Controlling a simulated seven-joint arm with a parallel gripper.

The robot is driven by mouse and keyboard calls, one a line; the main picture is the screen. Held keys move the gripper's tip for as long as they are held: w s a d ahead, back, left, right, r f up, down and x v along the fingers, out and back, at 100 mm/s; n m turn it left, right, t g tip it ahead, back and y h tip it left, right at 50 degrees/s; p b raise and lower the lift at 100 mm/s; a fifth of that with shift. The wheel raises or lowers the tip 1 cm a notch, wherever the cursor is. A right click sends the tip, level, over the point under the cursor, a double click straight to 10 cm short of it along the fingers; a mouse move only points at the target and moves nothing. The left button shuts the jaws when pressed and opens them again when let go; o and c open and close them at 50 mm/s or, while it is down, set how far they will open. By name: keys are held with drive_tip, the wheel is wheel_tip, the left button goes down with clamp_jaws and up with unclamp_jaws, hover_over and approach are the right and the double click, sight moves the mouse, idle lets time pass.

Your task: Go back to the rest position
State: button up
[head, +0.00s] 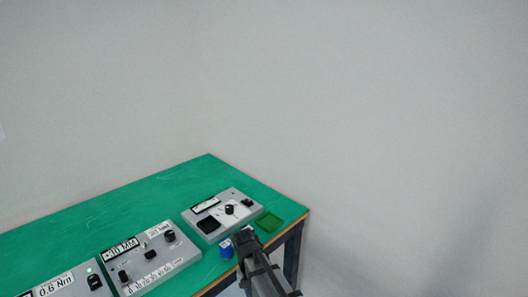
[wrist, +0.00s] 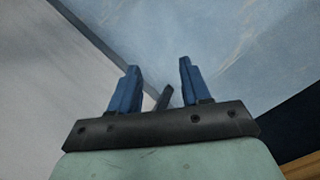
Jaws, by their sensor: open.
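My gripper (wrist: 158,64) shows in the wrist view with its two blue fingers apart and nothing held between them. A short dark bar shows behind the gap; I cannot tell what it is. In the head view my dark arm rises from the bottom edge, and its end (head: 246,243) is over the front right part of the green table (head: 110,215). A small blue thing (head: 226,248) with a pale patch shows just left of it; I cannot tell whether it stands on the table.
Several grey control boxes line the table: one with a black knob (head: 222,211), one with a number label (head: 150,258), one marked 0.6 Nm (head: 68,285). Right of the table is open floor and bare wall.

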drive_tip(key=s+d+f+g, duration=0.1)
drive_tip(key=s+d+f, duration=0.25)
drive_tip(key=f, duration=0.25)
drive_tip(key=s+d+f, duration=0.2)
drive_tip(key=d+f, duration=0.2)
drive_tip(key=f, duration=0.1)
drive_tip(key=s+d+f+g+y, duration=0.1)
drive_tip(key=s+d+f, duration=0.2)
drive_tip(key=s+f, duration=0.3)
drive_tip(key=s+d+f, duration=0.4)
drive_tip(key=s+f, duration=0.2)
drive_tip(key=s, duration=0.5)
drive_tip(key=s+d+f+m+g+y, duration=0.1)
drive_tip(key=s+d+f, duration=0.3)
drive_tip(key=s+f, duration=0.3)
drive_tip(key=shift+s+d+g+y, duration=0.15)
drive_tip(key=shift+s+g+y, duration=0.15)
drive_tip(key=shift+s, duration=0.9)
